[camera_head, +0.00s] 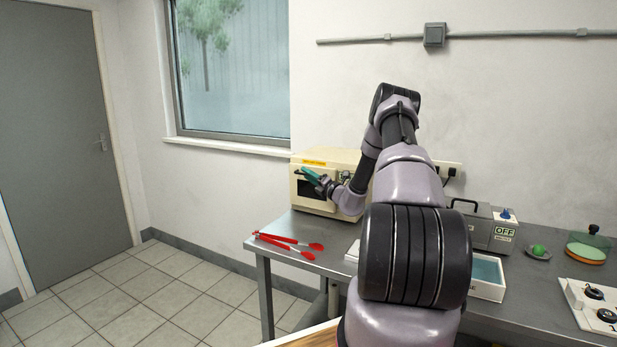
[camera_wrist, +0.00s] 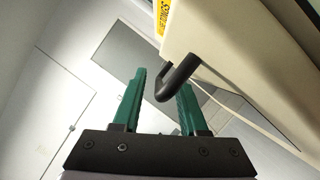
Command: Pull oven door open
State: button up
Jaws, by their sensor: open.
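The cream oven (camera_head: 312,204) stands on the left part of the metal bench, with a yellow label strip on its top front edge and a dark window in its door. In the wrist view the oven (camera_wrist: 225,45) fills the upper right, and its dark curved handle (camera_wrist: 178,77) sticks out toward my gripper (camera_wrist: 160,97). My gripper's two green fingers are apart, with the handle's end near the right finger and partly between the tips. Whether they touch I cannot tell. In the head view my gripper (camera_head: 312,177) is at the oven's front, and my arm hides the oven's right side.
Red tongs (camera_head: 285,243) lie on the bench (camera_head: 262,252) in front of the oven. The floor at left is clear.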

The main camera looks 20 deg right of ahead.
grip_shut()
dwell(1.4)
